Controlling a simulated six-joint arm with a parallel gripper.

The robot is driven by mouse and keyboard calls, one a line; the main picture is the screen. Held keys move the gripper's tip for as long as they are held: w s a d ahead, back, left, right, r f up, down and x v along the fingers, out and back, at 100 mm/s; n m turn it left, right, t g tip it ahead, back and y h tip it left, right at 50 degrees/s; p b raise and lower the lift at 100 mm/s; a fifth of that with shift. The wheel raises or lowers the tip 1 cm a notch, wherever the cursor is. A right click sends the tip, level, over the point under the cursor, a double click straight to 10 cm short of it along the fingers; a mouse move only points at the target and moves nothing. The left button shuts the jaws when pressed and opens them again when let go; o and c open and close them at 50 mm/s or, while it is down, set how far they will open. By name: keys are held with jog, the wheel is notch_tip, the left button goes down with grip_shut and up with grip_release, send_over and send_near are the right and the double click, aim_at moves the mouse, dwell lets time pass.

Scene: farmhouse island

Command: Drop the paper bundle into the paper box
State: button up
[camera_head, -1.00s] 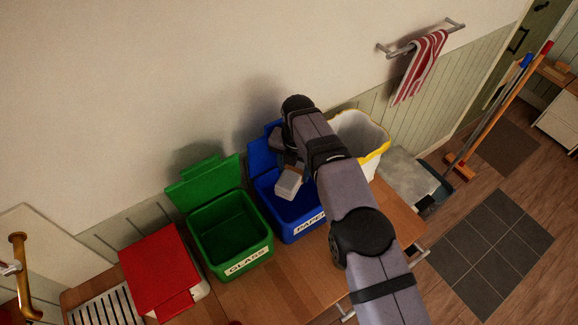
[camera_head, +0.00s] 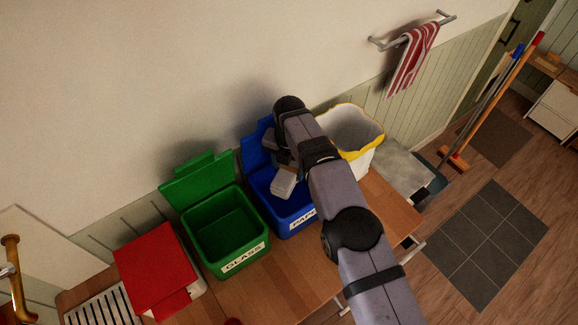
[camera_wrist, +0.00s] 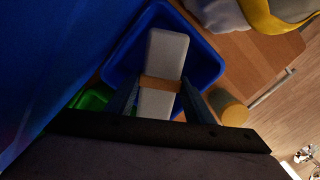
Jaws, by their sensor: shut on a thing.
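The paper bundle (camera_head: 283,184) is a pale grey-white block. In the wrist view the bundle (camera_wrist: 165,58) has a tan band around its middle. My gripper (camera_wrist: 160,92) is shut on it, one finger on each side near the band. The paper box (camera_head: 286,225) is a blue bin with its blue lid raised at the back, and its label is partly hidden by my arm. The bundle is held over the opening of the box. In the wrist view the blue rim (camera_wrist: 213,62) surrounds the bundle on the visible sides.
A green glass bin (camera_head: 228,235) with a raised lid stands left of the paper box. A red-lidded bin (camera_head: 155,265) is farther left. A white bin with a yellow-edged liner (camera_head: 355,133) stands to the right. The wall is close behind.

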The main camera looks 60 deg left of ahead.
jog(key=shift+f+b, duration=6.4)
jog(key=shift+f, duration=1.3)
jog(key=shift+c, duration=0.2)
jog(key=shift+f+b, duration=0.6)
jog(key=shift+b, duration=0.05)
jog(key=o, duration=1.6)
jog(key=shift+o, duration=0.2)
notch_tip(320, 180, up, 7)
jog(key=b, duration=0.2)
jog(key=shift+s+d+r, duration=0.2)
jog(key=shift+d, duration=0.1)
